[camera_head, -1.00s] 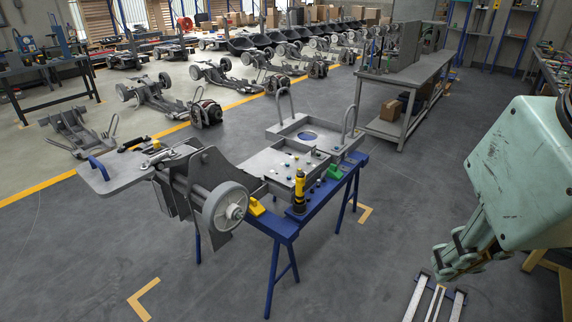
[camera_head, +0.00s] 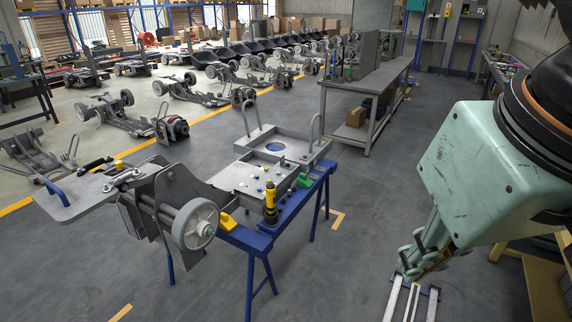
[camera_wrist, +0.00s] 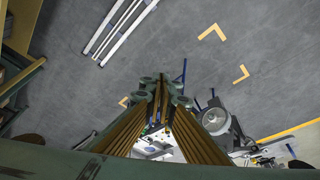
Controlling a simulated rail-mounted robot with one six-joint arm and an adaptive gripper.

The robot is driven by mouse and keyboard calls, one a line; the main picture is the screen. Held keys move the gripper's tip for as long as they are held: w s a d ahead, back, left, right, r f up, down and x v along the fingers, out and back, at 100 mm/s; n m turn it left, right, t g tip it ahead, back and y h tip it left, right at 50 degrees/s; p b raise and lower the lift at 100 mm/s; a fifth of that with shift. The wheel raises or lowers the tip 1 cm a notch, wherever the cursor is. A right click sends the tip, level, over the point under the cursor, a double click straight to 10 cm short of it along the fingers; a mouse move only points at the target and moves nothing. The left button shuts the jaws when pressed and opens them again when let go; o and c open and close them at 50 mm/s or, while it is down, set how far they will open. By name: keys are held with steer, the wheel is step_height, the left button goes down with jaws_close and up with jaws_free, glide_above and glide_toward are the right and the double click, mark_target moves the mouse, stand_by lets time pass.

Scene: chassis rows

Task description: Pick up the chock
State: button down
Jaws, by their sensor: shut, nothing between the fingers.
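The chock appears to be the small yellow wedge (camera_head: 227,222) on the blue trestle (camera_head: 248,238), just right of the grey wheel (camera_head: 195,225) in the head view. In the wrist view I cannot make it out. My gripper (camera_head: 412,262) hangs at the right of the head view, well apart from the wedge and the trestle. In the wrist view its fingers (camera_wrist: 161,88) are together with nothing between them.
A yellow and black bottle-like tool (camera_head: 270,203) and a green block (camera_head: 304,181) stand on the trestle near the wedge. A grey workbench (camera_head: 370,85) stands behind. Floor between my gripper and the trestle is clear.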

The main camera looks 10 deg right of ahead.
steer(key=c, duration=3.5)
jaws_free()
steer(key=o, duration=1.7)
steer(key=shift+o, duration=0.2)
steer(key=shift+w, duration=0.1)
